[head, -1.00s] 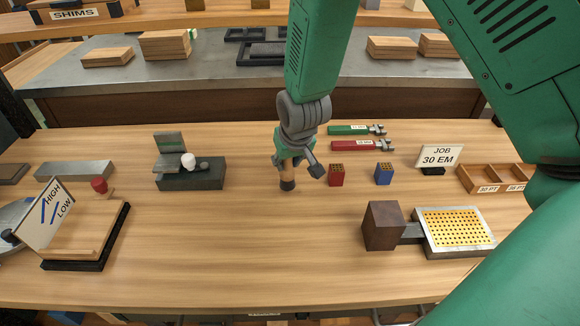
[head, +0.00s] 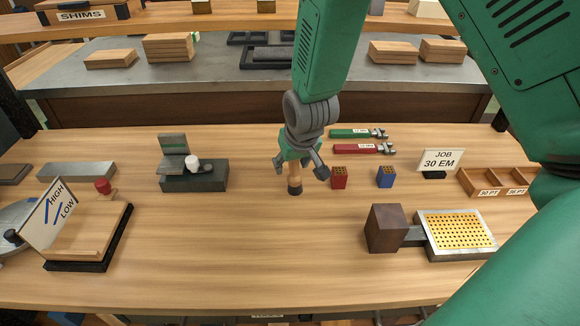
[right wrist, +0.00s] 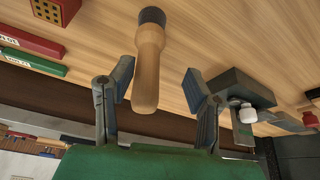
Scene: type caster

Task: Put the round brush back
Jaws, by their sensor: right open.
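The round brush (head: 294,181) has a wooden handle and a dark round tip. It stands about upright on the table, dark end down, left of the red block. My right gripper (head: 304,163) is above and around the handle. In the right wrist view the brush (right wrist: 146,70) lies between the two spread fingers of the right gripper (right wrist: 160,88), with a visible gap on each side. The gripper is open. My left gripper is not in view.
A red block (head: 339,178) and blue block (head: 385,177) stand close on the right. Red and green tools (head: 355,149) lie behind. A dark block with a white knob (head: 195,178) is at left. The front middle of the table (head: 250,260) is clear.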

